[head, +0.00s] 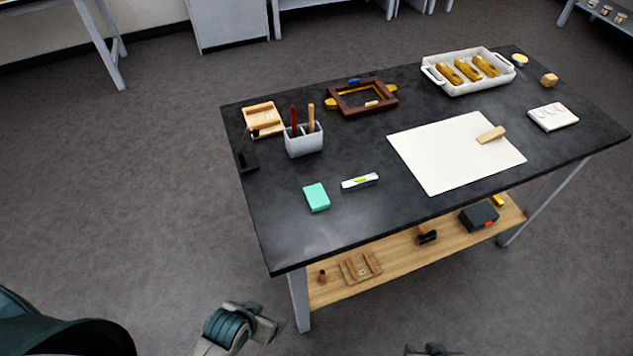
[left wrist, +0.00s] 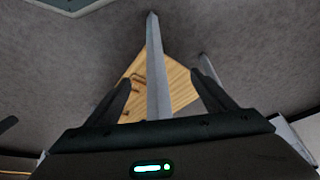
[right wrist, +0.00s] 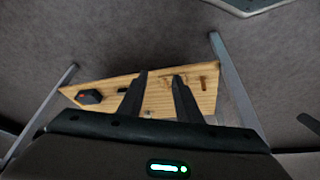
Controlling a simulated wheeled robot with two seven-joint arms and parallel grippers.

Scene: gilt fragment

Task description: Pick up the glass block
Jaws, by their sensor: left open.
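A small teal-green block (head: 316,197), which looks like the glass block, lies flat near the front left of the black tabletop (head: 285,235). My left gripper (left wrist: 160,76) is open and empty in the left wrist view, below the tabletop and away from the block. In the head view my left arm's end (head: 240,325) shows at the bottom, off the table's front left corner. My right gripper (right wrist: 160,75) has its fingers apart and empty in the right wrist view. Only a sliver of the right arm shows in the head view. Neither wrist view shows the block.
A spirit level (head: 360,181) lies right of the block. A grey holder (head: 304,145) with two handled tools stands behind it. A white sheet (head: 430,165), brown frame (head: 362,97) and white tray (head: 432,74) lie farther off. A wooden lower shelf (head: 400,265) and table leg (head: 299,300) stand below.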

